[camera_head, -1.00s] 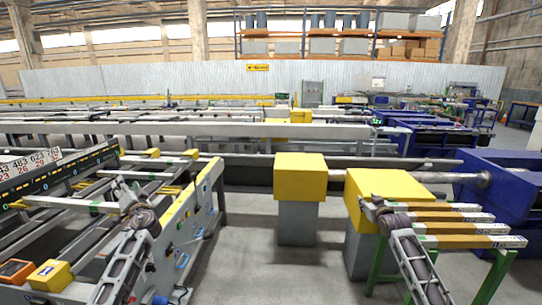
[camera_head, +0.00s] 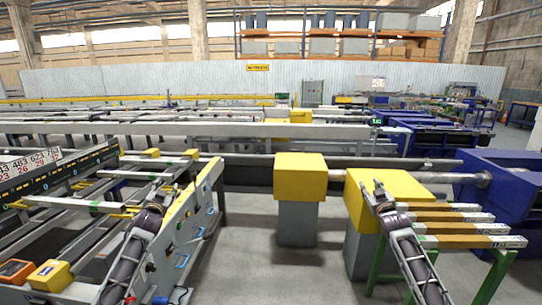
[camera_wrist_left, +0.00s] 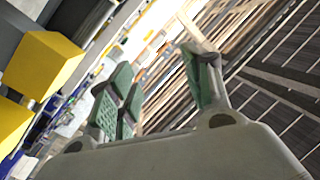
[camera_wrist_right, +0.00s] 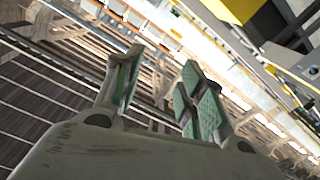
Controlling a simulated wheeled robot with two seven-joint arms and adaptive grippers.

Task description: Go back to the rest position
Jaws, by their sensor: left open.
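My left gripper (camera_head: 171,190) is raised in front of the grey and yellow runout frame at the left of the head view. In the left wrist view its green-padded fingers (camera_wrist_left: 163,85) stand apart with nothing between them. My right gripper (camera_head: 372,188) is raised in front of the right yellow-topped block. In the right wrist view its fingers (camera_wrist_right: 158,83) are also apart and empty. Both forearms point up and away from me. I see no object held by either gripper.
A yellow-topped grey pedestal (camera_head: 300,178) stands between the arms. Yellow bars (camera_head: 450,228) on green legs lie right of my right gripper, beside blue machinery (camera_head: 510,178). The runout frame (camera_head: 190,235) is at the left. Grey floor (camera_head: 280,275) is clear between the arms.

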